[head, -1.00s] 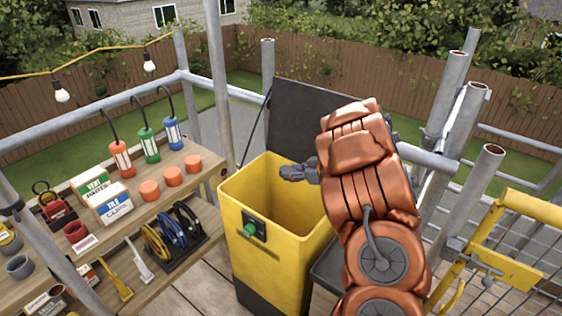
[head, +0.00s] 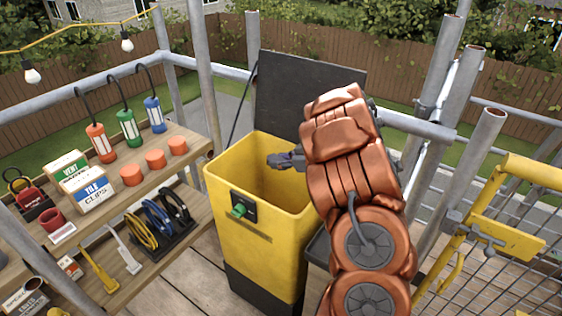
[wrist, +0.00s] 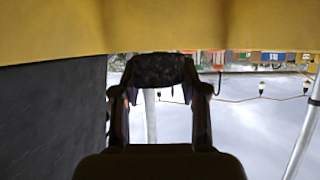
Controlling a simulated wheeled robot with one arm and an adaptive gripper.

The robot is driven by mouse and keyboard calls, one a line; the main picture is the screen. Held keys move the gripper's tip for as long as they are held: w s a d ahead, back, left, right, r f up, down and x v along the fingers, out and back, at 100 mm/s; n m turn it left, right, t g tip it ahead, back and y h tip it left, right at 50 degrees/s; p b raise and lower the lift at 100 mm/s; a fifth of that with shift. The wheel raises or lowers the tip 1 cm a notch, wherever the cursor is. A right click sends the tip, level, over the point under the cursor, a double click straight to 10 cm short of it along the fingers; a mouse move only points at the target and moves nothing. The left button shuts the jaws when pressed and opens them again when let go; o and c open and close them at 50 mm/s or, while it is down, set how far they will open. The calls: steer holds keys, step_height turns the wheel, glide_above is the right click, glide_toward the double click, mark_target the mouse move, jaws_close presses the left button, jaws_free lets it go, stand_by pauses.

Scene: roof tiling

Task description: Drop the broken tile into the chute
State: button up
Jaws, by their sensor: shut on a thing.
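The yellow chute (head: 262,235) stands in the middle of the head view with its dark lid (head: 305,100) raised behind it. My gripper (head: 292,161) reaches in from the right, over the chute's open mouth. In the wrist view my gripper (wrist: 160,88) is shut on a dark, rough piece, the broken tile (wrist: 160,68), held between the fingertips. In the head view the tile is small and hard to tell from the fingers. The chute's yellow wall (wrist: 160,25) fills the top of the wrist view, and the lid (wrist: 50,120) its left side.
A wooden shelf (head: 195,150) on the left holds lamps, orange cups, boxes and cable coils. Scaffold poles (head: 455,165) and a yellow gate (head: 520,235) stand at the right. A green knob (head: 239,210) is on the chute's front.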

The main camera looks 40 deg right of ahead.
steer(key=o, duration=1.3)
steer(key=shift+o, duration=0.2)
step_height(320, 180, up, 10)
stand_by(0.3)
